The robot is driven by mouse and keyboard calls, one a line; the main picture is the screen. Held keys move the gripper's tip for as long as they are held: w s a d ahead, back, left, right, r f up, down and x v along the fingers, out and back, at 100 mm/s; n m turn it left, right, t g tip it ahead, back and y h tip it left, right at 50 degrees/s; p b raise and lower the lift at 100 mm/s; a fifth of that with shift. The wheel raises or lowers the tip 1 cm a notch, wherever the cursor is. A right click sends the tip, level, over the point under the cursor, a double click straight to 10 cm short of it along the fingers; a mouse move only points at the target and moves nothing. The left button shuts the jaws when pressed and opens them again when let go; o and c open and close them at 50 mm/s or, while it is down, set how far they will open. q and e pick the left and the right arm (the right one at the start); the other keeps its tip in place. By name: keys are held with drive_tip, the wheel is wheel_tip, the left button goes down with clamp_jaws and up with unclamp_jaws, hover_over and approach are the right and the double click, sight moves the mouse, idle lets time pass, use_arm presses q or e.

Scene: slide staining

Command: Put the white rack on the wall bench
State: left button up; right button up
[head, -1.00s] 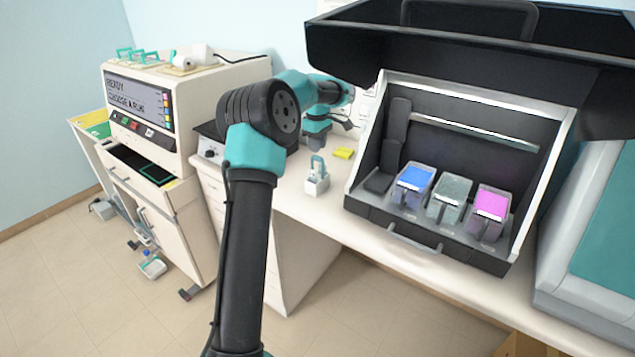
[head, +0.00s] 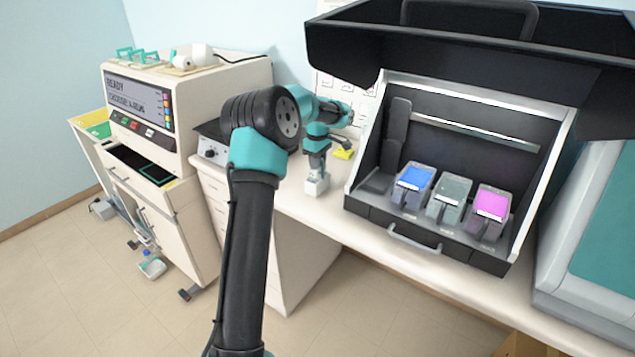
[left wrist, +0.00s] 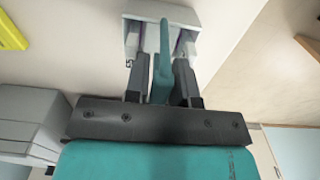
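The white rack (head: 316,186) stands on the white wall bench (head: 345,222), left of the dark open staining cabinet. It also shows at the top of the left wrist view (left wrist: 132,40), with its upright teal handle (left wrist: 163,62). My left gripper (head: 317,168) is right above the rack, pointing down. In the left wrist view its two fingers (left wrist: 161,78) are open, one on each side of the handle, with gaps visible between. In the head view the gripper hides most of the handle. My right gripper is not in view.
A yellow block (head: 343,153) lies on the bench behind the rack. The open cabinet (head: 425,234) holds blue, grey and pink-topped containers. A hotplate-like device (head: 209,148) stands at left on the bench, beside a large white machine (head: 222,95). The bench's front edge is close to the rack.

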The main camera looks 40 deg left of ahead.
use_arm(q)
drive_tip(key=shift+f, duration=0.45)
clamp_jaws()
